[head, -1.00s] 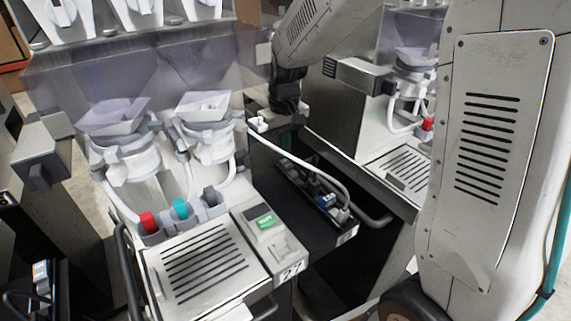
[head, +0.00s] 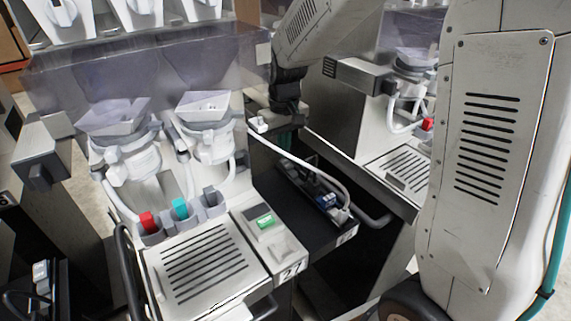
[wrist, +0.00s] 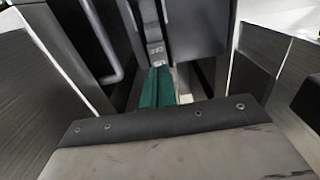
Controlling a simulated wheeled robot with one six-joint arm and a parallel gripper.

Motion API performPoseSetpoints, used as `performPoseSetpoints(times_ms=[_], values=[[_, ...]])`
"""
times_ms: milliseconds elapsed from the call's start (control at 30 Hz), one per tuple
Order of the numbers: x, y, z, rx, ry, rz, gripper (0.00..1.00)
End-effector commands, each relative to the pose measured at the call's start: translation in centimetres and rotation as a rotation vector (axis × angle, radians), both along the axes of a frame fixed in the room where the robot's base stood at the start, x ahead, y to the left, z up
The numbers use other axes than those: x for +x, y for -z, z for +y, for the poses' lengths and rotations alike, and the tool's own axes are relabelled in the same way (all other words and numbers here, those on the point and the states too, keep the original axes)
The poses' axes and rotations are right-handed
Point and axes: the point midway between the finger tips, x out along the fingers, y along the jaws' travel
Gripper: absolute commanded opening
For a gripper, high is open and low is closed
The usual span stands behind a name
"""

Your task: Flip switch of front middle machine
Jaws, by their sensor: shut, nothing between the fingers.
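The machine labelled 27 (head: 293,270) stands in front, left of the middle of the head view. Its switch, a small green rocker (head: 265,221), sits on the pale panel at the right of its slotted drip tray. My arm reaches over behind this machine's right side, and my wrist is dark there. My fingers cannot be made out in the head view. In the wrist view my gripper (wrist: 158,88) shows as two teal fingers close together, shut and empty, pointing into a dark gap. The green switch cannot be made out in the wrist view.
Machine 27 has red (head: 148,222) and teal (head: 181,208) plugs above its slotted tray (head: 205,262). A second machine with a red plug (head: 428,124) stands at the right. A dark handle (head: 372,217) and a white hose (head: 300,160) lie between them.

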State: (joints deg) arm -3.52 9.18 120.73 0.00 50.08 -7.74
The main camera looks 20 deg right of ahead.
Motion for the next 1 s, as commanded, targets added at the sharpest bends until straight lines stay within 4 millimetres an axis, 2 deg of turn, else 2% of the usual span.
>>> performPoseSetpoints(times_ms=[1000], values=[[0.0,1.4,0.0,0.0,0.0,0.001,0.0]])
